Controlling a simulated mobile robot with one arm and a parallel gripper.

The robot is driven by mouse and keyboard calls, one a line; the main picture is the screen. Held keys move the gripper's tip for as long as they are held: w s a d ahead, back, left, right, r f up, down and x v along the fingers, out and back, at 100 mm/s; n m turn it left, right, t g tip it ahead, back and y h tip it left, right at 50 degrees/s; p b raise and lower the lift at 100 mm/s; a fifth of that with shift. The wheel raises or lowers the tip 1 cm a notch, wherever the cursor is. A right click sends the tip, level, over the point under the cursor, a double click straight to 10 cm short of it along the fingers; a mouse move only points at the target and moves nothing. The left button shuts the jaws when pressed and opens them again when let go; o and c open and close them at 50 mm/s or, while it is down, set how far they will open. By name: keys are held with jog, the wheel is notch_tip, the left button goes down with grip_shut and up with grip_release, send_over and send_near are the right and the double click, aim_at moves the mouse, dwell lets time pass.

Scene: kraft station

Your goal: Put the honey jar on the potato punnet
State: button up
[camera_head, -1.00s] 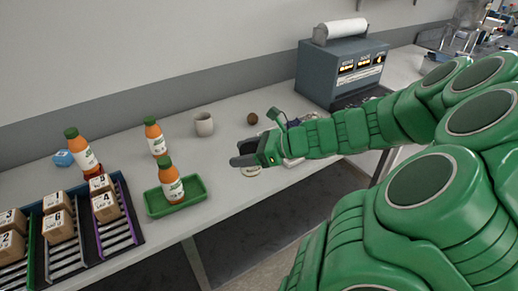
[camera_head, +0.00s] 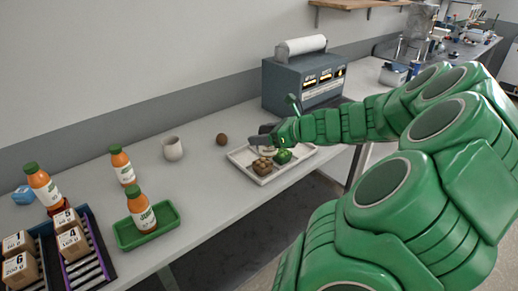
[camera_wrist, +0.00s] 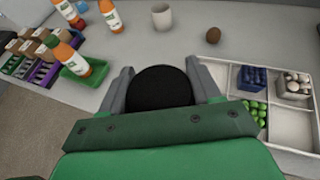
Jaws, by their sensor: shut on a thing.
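My gripper (camera_head: 262,139) is over the left part of the white tray (camera_head: 252,177). In the wrist view its two fingers (camera_wrist: 160,80) are closed on either side of a round black lid, the top of the honey jar (camera_wrist: 160,90). The jar's body is hidden under the lid there and mostly covered by my gripper in the head view. A small punnet of brown lumps, which looks like the potato punnet (camera_head: 262,167), sits in the tray's front left, just below and in front of my gripper. I cannot make it out in the wrist view.
The tray also holds a green-filled punnet (camera_head: 284,156), a blue punnet (camera_wrist: 252,77) and a pale-filled punnet (camera_wrist: 293,86). A brown ball (camera_head: 222,139) and a mug (camera_head: 173,148) stand behind. A bottle in a green tray (camera_head: 174,229) and boxed racks are left. A grey machine (camera_head: 300,82) stands behind right.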

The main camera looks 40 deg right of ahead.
jog(key=shift+w+d+f, duration=0.9)
jog(key=shift+w+f, duration=0.45)
jog(key=shift+w, duration=0.05)
jog(key=shift+w+d+f, duration=0.9)
jog(key=shift+w+f, duration=0.5)
jog(key=shift+w, duration=0.05)
jog(key=shift+w+d+f, duration=0.9)
jog(key=shift+w+f, duration=0.45)
jog(key=shift+w, duration=0.05)
jog(key=shift+d+f, duration=0.1)
jog(key=shift+f, duration=1.5)
jog(key=shift+f, duration=0.1)
jog(key=o, duration=1.3)
